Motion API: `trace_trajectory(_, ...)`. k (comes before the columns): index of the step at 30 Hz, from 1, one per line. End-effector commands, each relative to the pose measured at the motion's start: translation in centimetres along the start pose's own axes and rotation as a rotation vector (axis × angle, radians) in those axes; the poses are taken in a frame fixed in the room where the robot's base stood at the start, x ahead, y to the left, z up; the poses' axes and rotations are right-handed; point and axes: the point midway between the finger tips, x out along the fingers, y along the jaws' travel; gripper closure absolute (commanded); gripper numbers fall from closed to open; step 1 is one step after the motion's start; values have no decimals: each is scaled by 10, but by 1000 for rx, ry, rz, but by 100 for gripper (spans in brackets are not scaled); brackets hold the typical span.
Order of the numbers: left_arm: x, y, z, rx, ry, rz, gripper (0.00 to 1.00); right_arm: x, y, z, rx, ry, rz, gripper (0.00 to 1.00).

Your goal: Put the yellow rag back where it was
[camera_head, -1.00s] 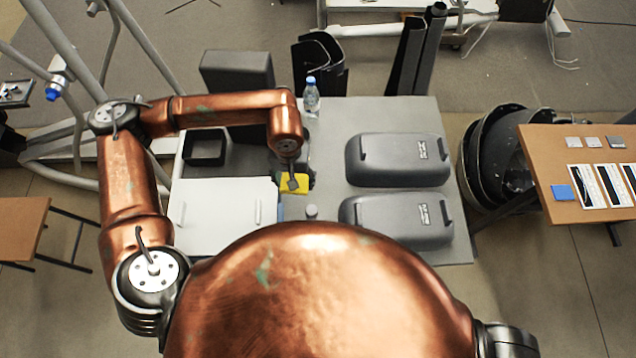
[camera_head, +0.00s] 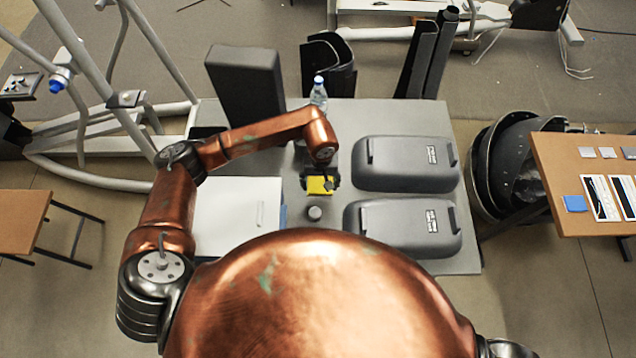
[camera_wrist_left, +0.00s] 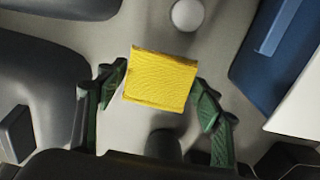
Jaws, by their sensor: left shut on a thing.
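The yellow rag (camera_head: 319,186) is in my left gripper (camera_head: 323,181), over the grey table (camera_head: 400,115) between the white box and the dark covers. In the left wrist view the rag (camera_wrist_left: 160,82) is a flat, folded yellow piece gripped between the two fingers of my left gripper (camera_wrist_left: 160,88). Its height above the table is hard to tell. My right gripper is out of view.
A white box (camera_head: 237,215) with a blue item (camera_head: 283,216) beside it is to the left. Two dark covers (camera_head: 405,163) (camera_head: 403,228) are to the right. A small round grey object (camera_head: 314,213) is just in front, and a bottle (camera_head: 319,92) stands behind.

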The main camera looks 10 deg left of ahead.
Motion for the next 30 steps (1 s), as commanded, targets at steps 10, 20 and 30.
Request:
trace_trajectory(10,30,-4,-25,0,1,3,59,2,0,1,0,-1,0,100)
trace_trajectory(20,67,-5,-30,-1,-1,2,59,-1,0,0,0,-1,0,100)
trace_trajectory(30,71,-6,-32,1,2,1,59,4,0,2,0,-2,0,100)
